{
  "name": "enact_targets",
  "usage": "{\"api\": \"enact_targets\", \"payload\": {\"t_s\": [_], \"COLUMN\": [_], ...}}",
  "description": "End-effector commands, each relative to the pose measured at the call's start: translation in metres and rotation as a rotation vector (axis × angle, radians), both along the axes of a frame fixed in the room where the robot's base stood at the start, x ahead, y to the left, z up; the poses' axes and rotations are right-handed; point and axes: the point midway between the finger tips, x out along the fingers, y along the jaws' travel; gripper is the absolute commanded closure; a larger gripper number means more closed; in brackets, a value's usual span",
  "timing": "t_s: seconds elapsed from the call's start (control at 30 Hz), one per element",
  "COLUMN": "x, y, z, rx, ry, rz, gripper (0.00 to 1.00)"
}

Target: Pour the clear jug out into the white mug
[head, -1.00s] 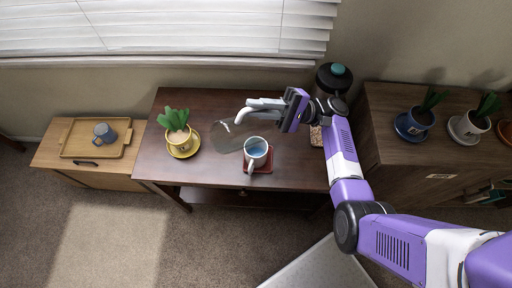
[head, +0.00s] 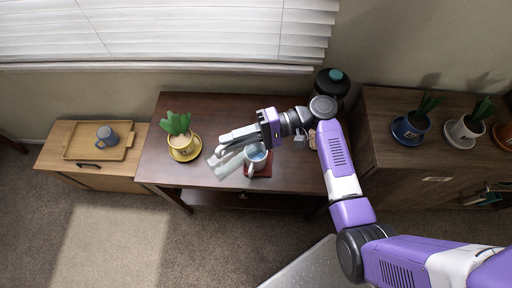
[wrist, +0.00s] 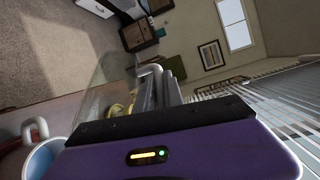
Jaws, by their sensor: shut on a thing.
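My gripper (head: 224,148) is shut on the clear jug (head: 230,164), which is see-through and hard to make out. The jug is just left of the white mug (head: 248,172), close to its rim. In the wrist view the jug (wrist: 104,78) looks tilted, with its handle at my fingers (wrist: 158,88). I cannot tell whether liquid is flowing from the jug.
A potted plant on a yellow saucer (head: 194,153) stands left of the jug on the dark table (head: 172,115). A dark jar with a teal knob (head: 335,75) is behind my arm. A wooden tray (head: 75,152) with a blue-grey mug (head: 106,136) is farther left.

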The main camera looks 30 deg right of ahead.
Motion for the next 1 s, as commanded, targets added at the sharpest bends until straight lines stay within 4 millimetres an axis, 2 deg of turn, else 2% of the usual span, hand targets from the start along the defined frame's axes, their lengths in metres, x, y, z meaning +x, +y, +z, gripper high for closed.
{"api": "enact_targets", "payload": {"t_s": [0.17,0.43,0.63,1.0], "x": [-0.003,-0.006,-0.007,-0.009], "y": [0.021,0.053,0.068,0.089], "z": [-0.009,-0.023,-0.037,-0.075], "rx": [-0.151,-0.295,-0.453,-0.731], "ry": [-0.015,-0.029,-0.043,-0.068], "rz": [0.004,0.005,0.004,0.006], "gripper": [1.0,1.0,1.0,1.0]}}
